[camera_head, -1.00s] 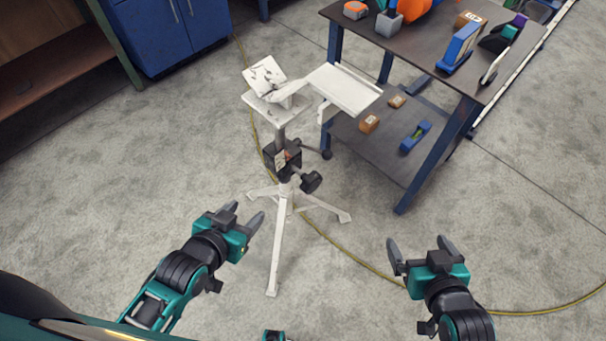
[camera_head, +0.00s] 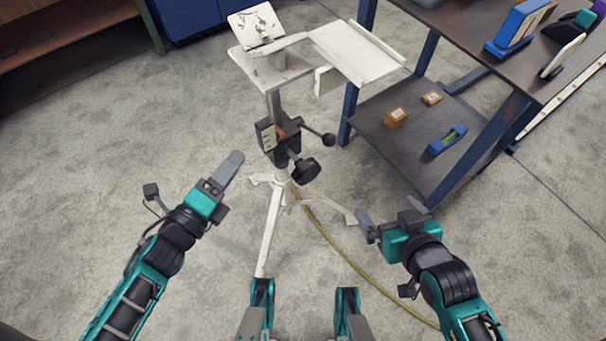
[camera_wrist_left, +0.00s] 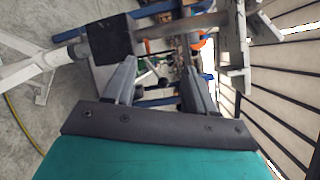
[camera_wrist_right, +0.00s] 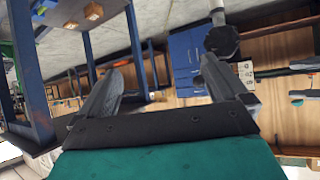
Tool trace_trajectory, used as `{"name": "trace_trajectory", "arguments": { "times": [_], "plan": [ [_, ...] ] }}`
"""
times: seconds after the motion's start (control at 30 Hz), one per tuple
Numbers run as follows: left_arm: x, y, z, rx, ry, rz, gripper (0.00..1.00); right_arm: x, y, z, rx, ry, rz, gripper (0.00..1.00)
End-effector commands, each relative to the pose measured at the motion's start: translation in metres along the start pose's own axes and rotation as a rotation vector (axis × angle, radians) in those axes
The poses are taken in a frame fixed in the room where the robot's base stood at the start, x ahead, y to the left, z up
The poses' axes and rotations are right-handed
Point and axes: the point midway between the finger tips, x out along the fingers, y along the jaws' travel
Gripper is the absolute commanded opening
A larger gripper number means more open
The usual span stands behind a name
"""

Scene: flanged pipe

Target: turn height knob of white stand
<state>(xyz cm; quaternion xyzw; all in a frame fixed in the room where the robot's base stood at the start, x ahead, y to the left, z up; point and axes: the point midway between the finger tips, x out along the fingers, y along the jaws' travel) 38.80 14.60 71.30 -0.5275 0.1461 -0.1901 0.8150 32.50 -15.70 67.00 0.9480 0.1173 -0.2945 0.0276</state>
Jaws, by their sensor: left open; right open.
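The white stand (camera_head: 268,225) stands upright on the floor ahead, with a white tray top (camera_head: 358,52) and a tripod base. A dark clamp block (camera_head: 278,140) sits on its column. A black knob (camera_head: 305,170) sticks out from the block toward me, and a ball-ended lever (camera_head: 327,139) points right. A black knob also shows in the right wrist view (camera_wrist_right: 222,41), beyond the right finger. My left gripper (camera_head: 226,172) is left of the column, apart from it, open and empty. My right gripper (camera_head: 392,216) is open and empty, right of and nearer than the knob.
A dark table with blue legs (camera_head: 425,60) stands at the right. Its lower shelf (camera_head: 400,150) holds small brown boxes (camera_head: 396,117) and a blue level (camera_head: 446,140). A yellow cable (camera_head: 340,255) runs across the floor. The floor left of the stand is clear.

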Motion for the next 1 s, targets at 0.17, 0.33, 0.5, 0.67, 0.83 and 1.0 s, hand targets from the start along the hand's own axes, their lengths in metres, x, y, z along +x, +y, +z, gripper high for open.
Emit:
{"name": "trace_trajectory", "arguments": {
  "times": [0.17,0.33,0.5,0.67,0.83,1.0],
  "plan": [
    [0.01,0.034,-0.037,0.57,0.128,-0.181,0.55,0.026,-0.006,0.034,0.003,-0.001,-0.017,1.0],
    [0.009,0.051,-0.063,0.955,0.203,-0.338,0.55,0.039,-0.009,0.041,0.005,0.01,-0.027,1.0],
    [0.007,0.058,-0.074,1.129,0.232,-0.421,0.55,0.043,-0.009,0.041,0.006,0.014,-0.029,1.0],
    [0.016,0.055,-0.08,1.15,0.233,-0.433,0.55,0.041,-0.009,0.038,0.004,0.017,-0.03,1.0],
    [0.044,0.048,-0.091,1.147,0.23,-0.433,0.55,0.041,-0.009,0.039,0.001,0.018,-0.031,1.0],
    [0.077,0.04,-0.105,1.147,0.231,-0.433,0.55,0.042,-0.009,0.042,0.0,0.015,-0.031,1.0]
  ]
}}
